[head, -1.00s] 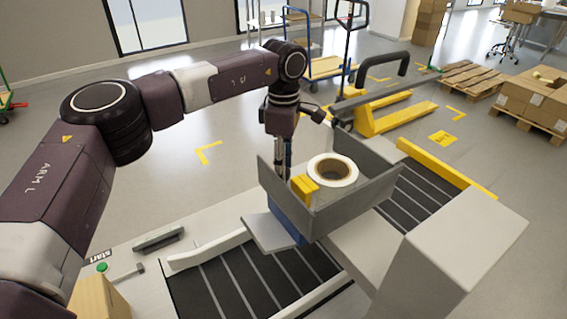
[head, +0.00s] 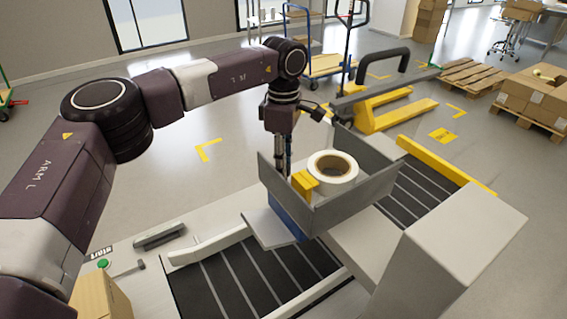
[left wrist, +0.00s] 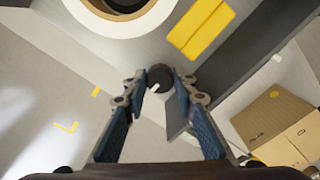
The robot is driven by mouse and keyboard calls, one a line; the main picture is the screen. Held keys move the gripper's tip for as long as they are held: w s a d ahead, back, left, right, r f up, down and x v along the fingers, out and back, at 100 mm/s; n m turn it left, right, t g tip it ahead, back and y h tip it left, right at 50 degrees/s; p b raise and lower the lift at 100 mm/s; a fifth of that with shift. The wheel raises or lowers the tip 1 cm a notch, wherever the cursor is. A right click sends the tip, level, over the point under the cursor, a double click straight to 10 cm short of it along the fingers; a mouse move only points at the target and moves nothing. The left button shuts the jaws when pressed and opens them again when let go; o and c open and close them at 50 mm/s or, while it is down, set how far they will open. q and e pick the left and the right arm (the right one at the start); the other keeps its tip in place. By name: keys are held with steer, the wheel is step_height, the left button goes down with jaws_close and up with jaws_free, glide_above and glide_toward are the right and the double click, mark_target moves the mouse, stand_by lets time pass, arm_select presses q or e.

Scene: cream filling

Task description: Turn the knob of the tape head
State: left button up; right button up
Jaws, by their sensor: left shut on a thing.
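The tape head is a grey open-topped housing (head: 345,209) on the machine, with a white tape roll (head: 347,162) and a yellow block (head: 304,184) in it. In the left wrist view, the roll (left wrist: 72,10) is at the top left and the yellow block (left wrist: 203,28) at the top. The knob (left wrist: 160,77), dark and round with a white mark, lies between the fingertips of my left gripper (left wrist: 161,84), which is shut on it. In the head view, my left gripper (head: 283,158) points down at the housing's far left side; its fingertips and the knob are hidden. My right gripper is out of view.
A dark roller conveyor (head: 235,284) runs under the tape head. A green start button (head: 103,264) and a cardboard box (head: 102,298) are at the lower left. A black handle (head: 383,66) rises behind the housing. A light grey block (head: 455,250) stands at the right.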

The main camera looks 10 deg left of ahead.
arm_select(q)
steer(key=m, duration=0.4)
steer(key=shift+m, duration=0.3)
steer(key=m, duration=0.9)
steer(key=shift+r, duration=0.1)
steer(key=shift+m, duration=1.8)
steer(key=o, duration=1.2)
steer(key=shift+c, duration=0.2)
step_height(320, 180, up, 12)
